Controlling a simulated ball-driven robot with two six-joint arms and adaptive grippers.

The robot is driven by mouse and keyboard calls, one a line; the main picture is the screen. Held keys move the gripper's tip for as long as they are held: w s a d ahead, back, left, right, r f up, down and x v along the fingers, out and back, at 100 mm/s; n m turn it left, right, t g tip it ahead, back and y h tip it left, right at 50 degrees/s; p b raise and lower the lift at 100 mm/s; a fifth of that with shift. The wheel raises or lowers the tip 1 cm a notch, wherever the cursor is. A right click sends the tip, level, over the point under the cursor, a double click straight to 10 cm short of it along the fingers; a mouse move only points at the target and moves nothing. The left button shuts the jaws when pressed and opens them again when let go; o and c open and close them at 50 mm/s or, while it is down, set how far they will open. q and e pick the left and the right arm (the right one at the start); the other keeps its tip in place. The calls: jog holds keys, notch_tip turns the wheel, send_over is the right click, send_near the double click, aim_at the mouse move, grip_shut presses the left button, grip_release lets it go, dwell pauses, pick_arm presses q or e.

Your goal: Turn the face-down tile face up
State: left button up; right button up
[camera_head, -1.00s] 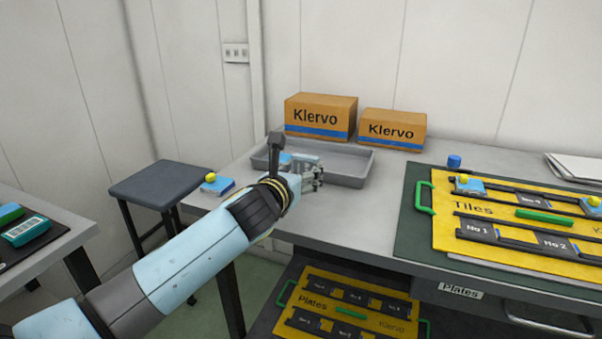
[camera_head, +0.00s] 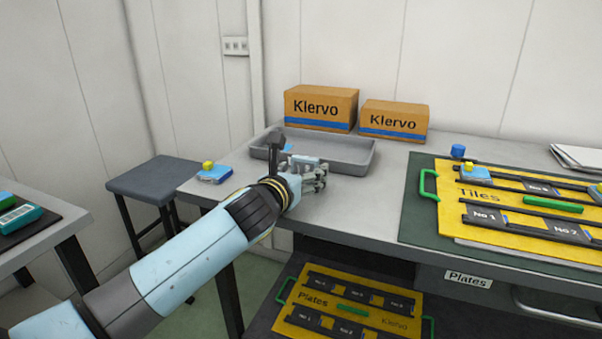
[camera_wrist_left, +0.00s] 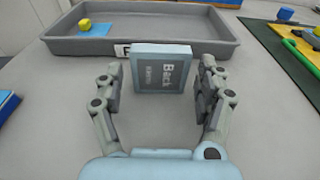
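A light blue tile (camera_wrist_left: 162,72) with a grey face marked "Back" toward the camera stands tilted up in the left wrist view, near the tray's front wall. My left gripper (camera_wrist_left: 160,85) has a finger on each side of it, with narrow gaps visible, so it looks open around the tile. Whether the tile touches the table or tray cannot be told. In the head view, the left gripper (camera_head: 315,181) is at the tray's front edge, with the tile's light blue edge (camera_head: 306,159) just behind it. The tile's other face is hidden. My right gripper is not in view.
The grey tray (camera_head: 350,168) holds a blue piece with a yellow block (camera_wrist_left: 85,24). A similar blue piece (camera_head: 214,175) sits at the table's left corner. The yellow "Tiles" board (camera_head: 450,215) lies at right on a green mat. Two Klervo boxes (camera_head: 320,108) stand behind.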

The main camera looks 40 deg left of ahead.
pick_arm(q)
jog(key=shift+o, duration=0.5)
jog(key=shift+s, duration=0.1)
jog(key=v, duration=1.1)
jog(key=shift+s, duration=0.4)
jog(key=shift+d, duration=0.15)
